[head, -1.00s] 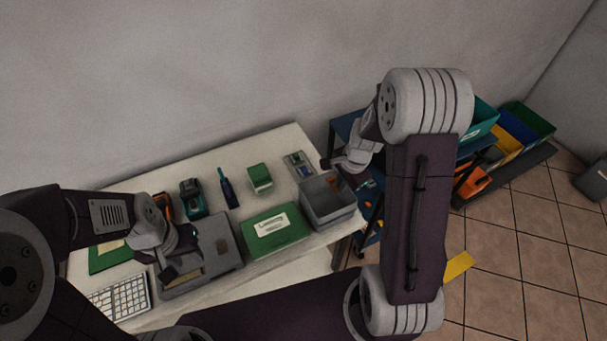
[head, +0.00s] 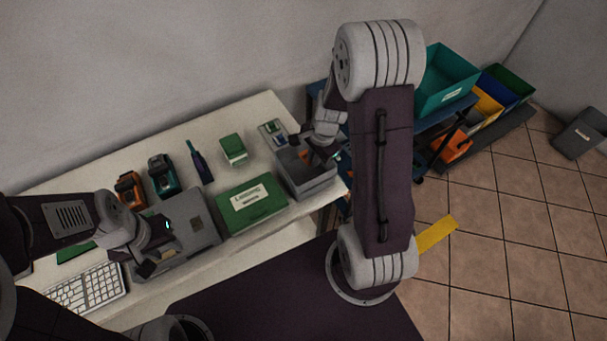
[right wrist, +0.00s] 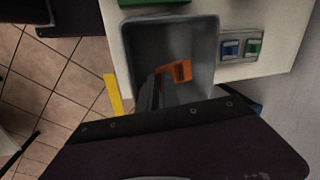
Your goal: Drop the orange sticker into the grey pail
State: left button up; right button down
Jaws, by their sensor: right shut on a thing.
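The grey pail (head: 318,186) is an open square bin at the right end of the table. It fills the upper middle of the right wrist view (right wrist: 127,52). My right gripper (head: 313,157) is over the pail's opening, shut on the orange sticker (right wrist: 177,71). The sticker shows against the pail's inside in the right wrist view, and a small bit of it shows in the head view (head: 303,155). I cannot tell how far below the rim it is. My left gripper (head: 148,266) is over a grey case at the table's left, and its opening is unclear.
A green box (head: 252,203) lies left of the pail. A small tray (head: 273,133) with blue and green items lies behind it. Coloured bins (head: 447,80) stand to the right.

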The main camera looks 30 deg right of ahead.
jog(key=c, duration=1.5)
grip_release()
jog(key=shift+d, duration=0.1)
jog(key=r, duration=0.3)
jog(key=s+r+p, duration=0.1)
jog(key=r, duration=0.5)
jog(key=shift+s+d, duration=0.15)
jog(key=shift+s, duration=0.2)
